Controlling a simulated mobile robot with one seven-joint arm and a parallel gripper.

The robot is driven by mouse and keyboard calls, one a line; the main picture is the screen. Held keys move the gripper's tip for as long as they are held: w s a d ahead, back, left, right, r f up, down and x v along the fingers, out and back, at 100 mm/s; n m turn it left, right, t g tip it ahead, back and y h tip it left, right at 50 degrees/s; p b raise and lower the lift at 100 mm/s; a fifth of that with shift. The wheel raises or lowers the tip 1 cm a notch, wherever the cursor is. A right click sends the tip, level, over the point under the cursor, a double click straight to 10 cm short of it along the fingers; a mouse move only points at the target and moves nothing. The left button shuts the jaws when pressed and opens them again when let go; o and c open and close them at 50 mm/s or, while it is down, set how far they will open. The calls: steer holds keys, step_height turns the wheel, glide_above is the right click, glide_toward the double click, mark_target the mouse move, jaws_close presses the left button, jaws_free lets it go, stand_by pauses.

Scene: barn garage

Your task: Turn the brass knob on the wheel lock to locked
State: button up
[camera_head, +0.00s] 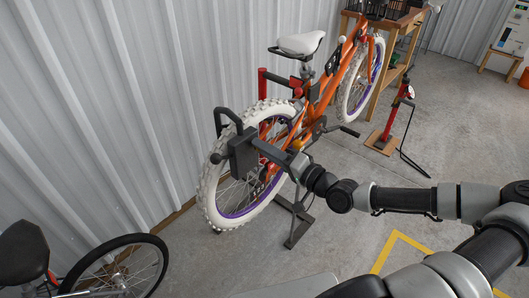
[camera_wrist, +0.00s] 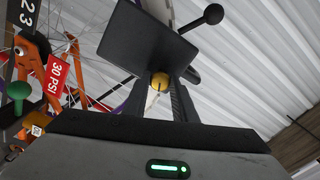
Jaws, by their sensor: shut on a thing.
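The wheel lock is a dark box (camera_head: 241,154) with a black curved bar, set at the rear wheel of the orange bike. In the wrist view its dark flat body (camera_wrist: 147,38) fills the upper middle. The round brass knob (camera_wrist: 159,81) shows at the lower edge of the lock body, with a dark line on its face. My gripper (camera_head: 262,148) reaches the lock from the right in the head view. In the wrist view my gripper (camera_wrist: 161,90) has its fingers on either side of the knob, shut on it. The lock's markings are not readable.
The orange bike (camera_head: 318,92) with white tyres is held by a red stand (camera_head: 262,84) beside the corrugated wall. Another wheel (camera_head: 118,268) is at the lower left. A red pump (camera_head: 391,122) stands at the right. In the wrist view, a red tag (camera_wrist: 55,76) hangs left of the lock.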

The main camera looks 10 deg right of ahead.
steer(key=n+b, duration=0.3)
steer(key=n, duration=1)
stand_by(0.7)
steer(key=o, duration=1)
steer(key=shift+o, duration=0.2)
steer(key=p+v, duration=0.2)
steer(key=v, duration=1.5)
steer(key=shift+s+d, duration=0.15)
steer(key=shift+s, duration=0.05)
